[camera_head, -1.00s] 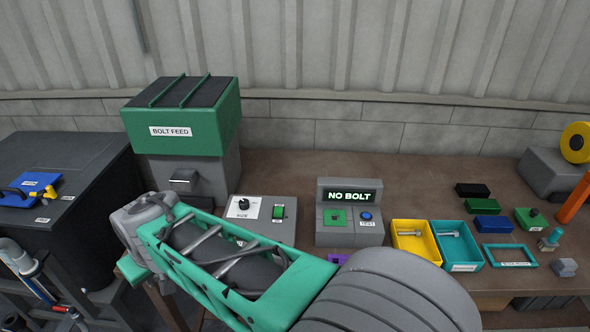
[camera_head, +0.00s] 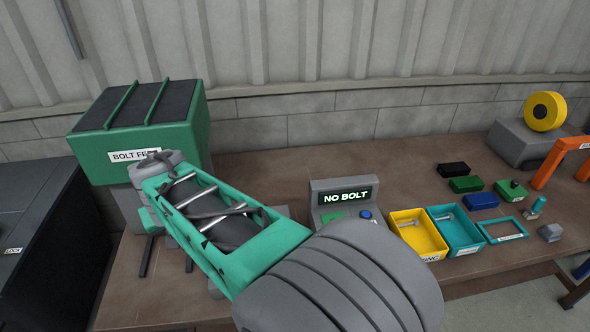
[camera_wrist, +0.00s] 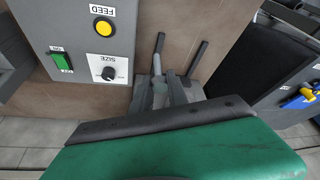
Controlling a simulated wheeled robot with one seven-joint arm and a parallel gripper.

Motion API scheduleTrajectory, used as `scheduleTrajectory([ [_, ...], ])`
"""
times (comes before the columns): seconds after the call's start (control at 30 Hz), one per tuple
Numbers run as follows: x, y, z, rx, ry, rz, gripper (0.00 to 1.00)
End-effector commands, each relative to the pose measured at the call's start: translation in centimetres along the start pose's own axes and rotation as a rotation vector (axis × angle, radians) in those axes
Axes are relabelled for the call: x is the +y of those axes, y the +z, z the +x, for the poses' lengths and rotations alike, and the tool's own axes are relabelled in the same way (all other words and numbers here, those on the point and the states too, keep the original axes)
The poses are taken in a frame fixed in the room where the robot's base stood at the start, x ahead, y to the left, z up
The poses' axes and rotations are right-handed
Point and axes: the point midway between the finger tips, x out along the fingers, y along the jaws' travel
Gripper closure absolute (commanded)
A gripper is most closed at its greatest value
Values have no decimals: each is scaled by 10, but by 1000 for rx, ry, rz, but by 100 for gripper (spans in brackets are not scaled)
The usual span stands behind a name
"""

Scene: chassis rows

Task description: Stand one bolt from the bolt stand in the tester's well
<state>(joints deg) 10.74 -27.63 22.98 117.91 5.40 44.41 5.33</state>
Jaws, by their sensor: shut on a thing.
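My gripper (camera_head: 150,222) is below the end of my arm, in front of the green bolt feed (camera_head: 185,125). My arm hides most of it in the head view. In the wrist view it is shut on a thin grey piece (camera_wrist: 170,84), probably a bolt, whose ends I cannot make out. Two dark bars (camera_wrist: 160,43) show beside it; I cannot tell whether they are fingers or a stand. The tester (camera_head: 325,198) reads NO BOLT. Its green plate (camera_head: 332,216) is partly hidden by my arm, and the well cannot be made out. I cannot identify the bolt stand.
A control panel (camera_wrist: 85,30) with a green switch, knob and yellow FEED button is left in the wrist view. A yellow bin (camera_head: 432,240) and a teal bin (camera_head: 468,237) hold bolts right of the tester. Small blocks lie behind them. A black cabinet (camera_head: 40,215) stands left.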

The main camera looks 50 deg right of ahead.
Motion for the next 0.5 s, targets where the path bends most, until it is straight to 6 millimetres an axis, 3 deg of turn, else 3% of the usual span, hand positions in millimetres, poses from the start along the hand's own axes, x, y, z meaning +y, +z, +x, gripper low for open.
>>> scheduleTrajectory([
  [0.13,87,-20,-1,-1,127,303,100],
  [0.27,172,-23,-10,-2,255,611,100],
  [0.4,262,-5,-28,-3,400,959,100],
  [0.5,317,17,-43,-6,497,1193,100],
])
